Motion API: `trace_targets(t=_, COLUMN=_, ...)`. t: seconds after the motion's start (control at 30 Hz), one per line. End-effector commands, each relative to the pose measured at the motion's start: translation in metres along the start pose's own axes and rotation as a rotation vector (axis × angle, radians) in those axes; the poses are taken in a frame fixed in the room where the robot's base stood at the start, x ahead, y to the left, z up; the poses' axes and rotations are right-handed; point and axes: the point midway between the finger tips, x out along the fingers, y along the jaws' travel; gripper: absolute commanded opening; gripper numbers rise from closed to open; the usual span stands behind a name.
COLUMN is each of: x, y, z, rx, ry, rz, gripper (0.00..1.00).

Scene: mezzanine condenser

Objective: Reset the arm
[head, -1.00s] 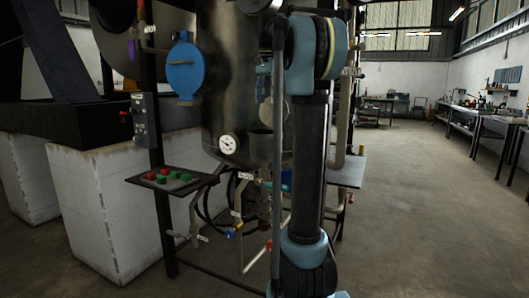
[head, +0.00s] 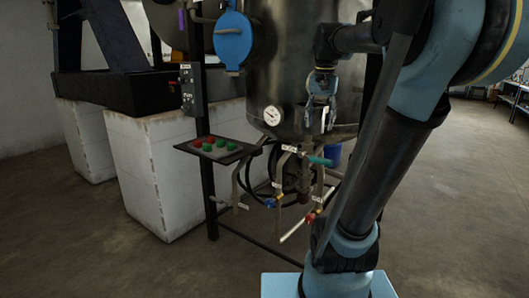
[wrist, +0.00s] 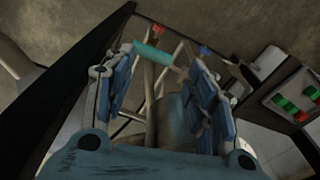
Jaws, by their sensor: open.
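My arm leans to the right in the head view, and its forearm reaches back left toward the dark tank (head: 285,75). My gripper (head: 326,122) hangs at its end, in front of the tank's lower right side. In the wrist view my gripper (wrist: 158,62) has its two blue-padded fingers spread apart, with nothing held between them. A teal valve handle (wrist: 153,54) shows beyond the fingertips; I cannot tell how far off it is. The same teal handle (head: 318,160) is below my gripper in the head view.
A panel with red and green buttons (head: 217,148) stands left of the pipes. A red valve handle (head: 310,218) and a blue valve handle (head: 270,203) sit low under the tank. A round gauge (head: 272,116) is on the tank. Floor is clear at the right.

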Motion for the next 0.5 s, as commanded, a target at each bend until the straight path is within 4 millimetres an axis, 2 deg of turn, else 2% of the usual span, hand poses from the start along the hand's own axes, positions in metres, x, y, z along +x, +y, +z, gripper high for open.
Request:
trace_targets(t=0.03, x=0.015, y=0.006, z=0.015, rx=-0.026, ry=0.005, rz=-0.002, gripper=0.51)
trace_targets(t=0.27, x=0.086, y=0.031, z=0.074, rx=-0.161, ry=0.035, rz=-0.012, gripper=0.51)
trace_targets(t=0.5, x=0.169, y=0.057, z=0.135, rx=-0.300, ry=0.068, rz=-0.019, gripper=0.51)
